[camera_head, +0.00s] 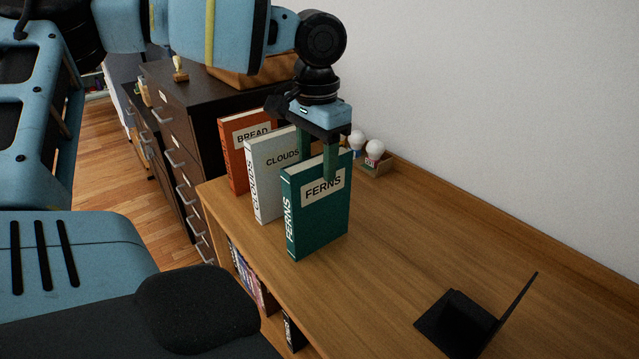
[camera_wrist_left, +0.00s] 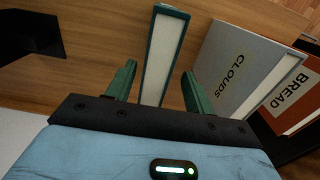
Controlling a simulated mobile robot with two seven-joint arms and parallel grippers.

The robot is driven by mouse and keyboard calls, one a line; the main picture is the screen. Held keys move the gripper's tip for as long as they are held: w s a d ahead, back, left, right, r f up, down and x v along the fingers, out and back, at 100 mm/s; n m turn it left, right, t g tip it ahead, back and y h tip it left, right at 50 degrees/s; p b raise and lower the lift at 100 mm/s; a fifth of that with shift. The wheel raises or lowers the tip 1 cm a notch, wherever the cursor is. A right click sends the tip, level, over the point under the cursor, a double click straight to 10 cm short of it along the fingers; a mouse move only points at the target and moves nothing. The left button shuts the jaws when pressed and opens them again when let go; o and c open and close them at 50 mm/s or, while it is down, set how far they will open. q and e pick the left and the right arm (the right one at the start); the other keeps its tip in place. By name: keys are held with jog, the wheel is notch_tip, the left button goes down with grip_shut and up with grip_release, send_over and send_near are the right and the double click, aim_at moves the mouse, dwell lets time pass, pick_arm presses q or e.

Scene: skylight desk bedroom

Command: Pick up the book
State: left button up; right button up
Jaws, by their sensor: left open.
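Three books stand upright on the wooden desk: an orange-red BREAD book (camera_head: 236,165), a pale grey CLOUDS book (camera_head: 270,190) and a teal FERNS book (camera_head: 318,225). My left gripper (camera_head: 318,168) is open at the top of the FERNS book, with one finger in front of its cover and the other behind it. In the left wrist view, the fingers (camera_wrist_left: 158,72) stand on either side of the FERNS book (camera_wrist_left: 165,58), with a visible gap on each side. The CLOUDS book (camera_wrist_left: 240,70) and the BREAD book (camera_wrist_left: 296,95) are to the right there. My right gripper is not in view.
A black angular stand (camera_head: 462,320) sits at the desk's front right. A small box with white bulbs (camera_head: 375,152) is near the wall behind the books. A dark drawer cabinet (camera_head: 180,130) stands left of the desk (camera_head: 420,240). The desk's middle is clear.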

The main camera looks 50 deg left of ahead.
aim_at(319, 183)
pick_arm(q)
jog(key=shift+d+f, duration=0.15)
jog(key=shift+f, duration=1.15)
jog(key=shift+d+f, duration=0.1)
jog(key=shift+f, duration=1.15)
grip_shut()
